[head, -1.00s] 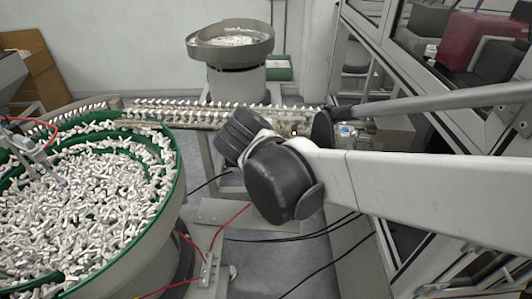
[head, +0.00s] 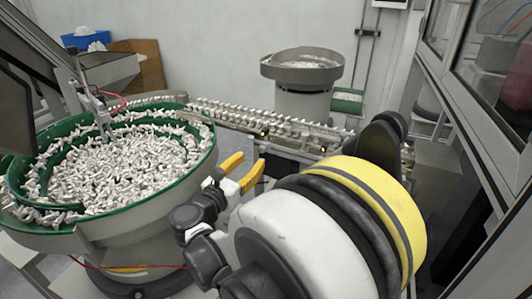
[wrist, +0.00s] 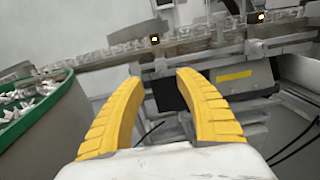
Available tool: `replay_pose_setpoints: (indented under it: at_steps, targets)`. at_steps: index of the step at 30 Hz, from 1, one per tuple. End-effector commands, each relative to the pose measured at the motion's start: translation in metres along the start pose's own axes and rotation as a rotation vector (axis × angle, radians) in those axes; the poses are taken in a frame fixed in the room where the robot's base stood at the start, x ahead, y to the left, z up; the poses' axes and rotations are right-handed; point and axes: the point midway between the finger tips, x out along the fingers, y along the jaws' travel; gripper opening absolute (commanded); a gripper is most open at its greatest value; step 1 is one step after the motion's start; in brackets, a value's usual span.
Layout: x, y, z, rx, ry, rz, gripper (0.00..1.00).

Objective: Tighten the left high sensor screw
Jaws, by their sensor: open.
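My gripper (head: 243,169) is open and empty in the head view, its two yellow fingers pointing up beside the green-rimmed bowl. The wrist view shows the fingers (wrist: 160,79) spread apart, below a long feed rail (wrist: 100,57). Small lights also show on the rail in the head view (head: 262,134). The sensor screw itself is too small to make out.
A large bowl feeder (head: 207,160) full of white parts stands at the left, close to my gripper. A smaller bowl feeder (head: 302,72) stands behind the rail. A glazed cabinet frame (head: 470,115) bounds the right side. Cables (wrist: 298,143) hang below the rail.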

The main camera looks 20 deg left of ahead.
Motion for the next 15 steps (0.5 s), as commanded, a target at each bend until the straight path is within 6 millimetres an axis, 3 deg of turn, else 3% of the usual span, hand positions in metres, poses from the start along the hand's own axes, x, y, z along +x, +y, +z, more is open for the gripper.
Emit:
replay_pose_setpoints:
  at_steps: [6,15]
  targets:
    - [0.044,-0.002,-0.003,0.002,0.001,-0.003,0.41]
    - [0.068,-0.001,-0.001,0.002,0.001,-0.002,0.41]
